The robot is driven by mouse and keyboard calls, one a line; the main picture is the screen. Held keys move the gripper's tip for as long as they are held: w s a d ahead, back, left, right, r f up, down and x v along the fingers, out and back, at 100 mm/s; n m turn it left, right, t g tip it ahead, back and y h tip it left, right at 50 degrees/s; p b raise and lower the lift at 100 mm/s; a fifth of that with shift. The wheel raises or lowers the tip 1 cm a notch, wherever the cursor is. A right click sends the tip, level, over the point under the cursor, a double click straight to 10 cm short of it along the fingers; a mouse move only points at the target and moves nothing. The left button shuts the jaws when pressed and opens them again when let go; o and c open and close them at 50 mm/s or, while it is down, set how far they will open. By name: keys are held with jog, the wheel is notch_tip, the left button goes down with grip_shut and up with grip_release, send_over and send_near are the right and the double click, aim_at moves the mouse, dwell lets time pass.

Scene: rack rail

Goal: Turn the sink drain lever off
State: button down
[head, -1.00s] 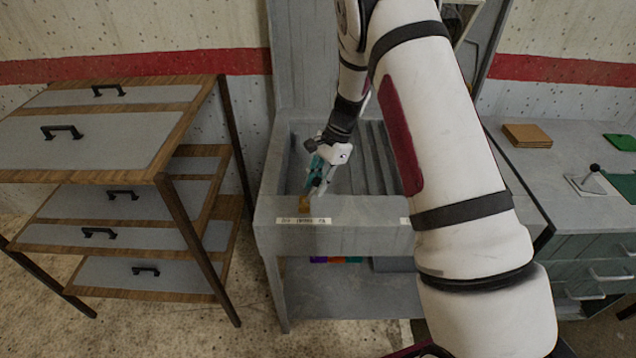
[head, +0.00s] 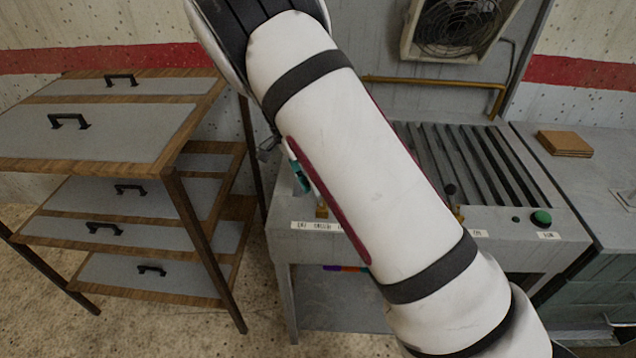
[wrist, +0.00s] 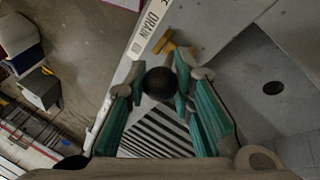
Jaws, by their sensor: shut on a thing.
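The sink drain lever has a brass part (wrist: 170,44) beside a label reading DRAIN (wrist: 150,20) on the sink's front rim, in the wrist view. Its dark round knob (wrist: 158,84) sits between my fingertips. My gripper (wrist: 160,92), with teal fingers, is shut on this knob. In the head view the brass base (head: 322,212) shows at the rim, left of my arm. Only a bit of my gripper's teal finger shows there; my arm hides the rest and the knob.
The sink (wrist: 235,105) has a round drain hole (wrist: 273,88). Another black-knobbed lever (head: 450,190) and a green button (head: 541,217) are right of my arm. A wooden drawer rack (head: 168,180) stands close on the left. A counter (head: 590,190) is at the right.

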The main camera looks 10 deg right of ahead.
jog(key=shift+w+a+f+b, duration=0.1)
jog(key=shift+a+f+b, duration=0.1)
jog(key=shift+a, duration=0.15)
jog(key=shift+w+a+f+b, duration=0.1)
jog(key=shift+a+b, duration=0.05)
jog(key=shift+a, duration=0.15)
jog(key=c, duration=1.3)
grip_release()
jog(key=shift+c, duration=0.2)
jog(key=v, duration=1.2)
